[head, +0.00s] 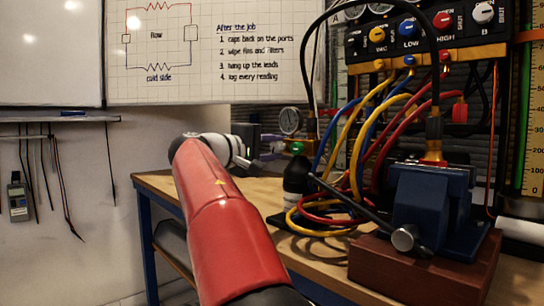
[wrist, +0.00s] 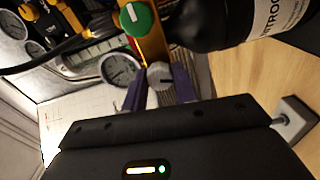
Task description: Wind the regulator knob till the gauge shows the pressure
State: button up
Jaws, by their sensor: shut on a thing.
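In the wrist view my gripper (wrist: 159,86) has its two purple fingers on either side of a grey regulator knob (wrist: 160,73), shut on it. A round white-faced gauge (wrist: 120,68) sits just left of the knob; its needle is too small to read. The gauge also shows in the head view (head: 290,121), above the bench and right of my gripper (head: 268,147). In the head view the grey knob is not clearly visible by my fingers. A green knob (wrist: 136,18) with a white mark sits on the same brass body (wrist: 152,42); it also shows in the head view (head: 297,147).
A black nitrogen bottle (head: 296,178) stands on the bench (head: 262,196) below the regulator. Coiled yellow, red and blue hoses (head: 340,205) lie close to its right. A blue vise (head: 432,205) and a manifold with coloured knobs (head: 425,35) are further right. Open floor lies left.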

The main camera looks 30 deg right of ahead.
jog(key=shift+f+m+b, duration=0.1)
jog(key=shift+m+b, duration=0.4)
jog(key=shift+m, duration=0.5)
jog(key=o, duration=1)
jog(key=shift+a, duration=0.1)
jog(key=a, duration=0.5)
jog(key=s+a, duration=0.1)
jog(key=a, duration=0.1)
jog(key=shift+s+a, duration=0.1)
jog(key=shift+a, duration=0.2)
